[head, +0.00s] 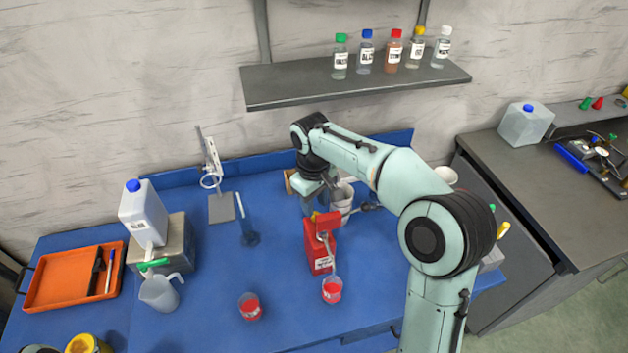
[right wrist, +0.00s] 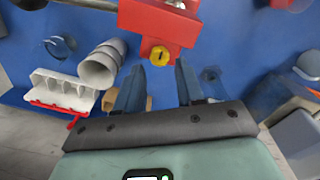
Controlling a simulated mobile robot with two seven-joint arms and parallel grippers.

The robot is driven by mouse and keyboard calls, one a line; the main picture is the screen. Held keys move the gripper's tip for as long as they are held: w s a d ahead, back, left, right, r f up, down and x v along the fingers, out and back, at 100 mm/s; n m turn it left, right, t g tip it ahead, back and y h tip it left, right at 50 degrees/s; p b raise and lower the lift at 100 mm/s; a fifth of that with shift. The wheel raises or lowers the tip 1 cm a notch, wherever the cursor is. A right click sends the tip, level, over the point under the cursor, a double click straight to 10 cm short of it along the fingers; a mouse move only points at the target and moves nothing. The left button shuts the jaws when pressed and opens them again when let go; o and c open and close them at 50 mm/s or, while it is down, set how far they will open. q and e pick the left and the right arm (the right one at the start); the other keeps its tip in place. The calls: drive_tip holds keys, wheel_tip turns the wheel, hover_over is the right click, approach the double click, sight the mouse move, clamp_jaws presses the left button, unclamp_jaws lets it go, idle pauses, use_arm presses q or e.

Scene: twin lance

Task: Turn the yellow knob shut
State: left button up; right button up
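The yellow knob (right wrist: 159,55) sits on the face of a red box-shaped container (right wrist: 160,22) in the right wrist view. In the head view the red container (head: 318,248) stands on the blue bench, and a small bit of yellow (head: 314,214) shows at its top, partly hidden. My right gripper (right wrist: 159,67) is open, its two dark fingers on either side of the knob's line, with the knob just beyond the tips. I cannot tell whether they touch it. In the head view my right gripper (head: 312,200) is behind the container. My left gripper is not in view.
Beakers with red liquid (head: 250,306) (head: 332,290) stand in front of the container. A white jug (head: 144,212) on a grey block, a measuring jug (head: 160,292) and an orange tray (head: 70,280) are at left. A shelf (head: 350,84) with several bottles hangs above.

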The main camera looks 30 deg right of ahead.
wheel_tip(320, 180, up, 10)
drive_tip(key=shift+a+f, duration=0.25)
idle(0.5)
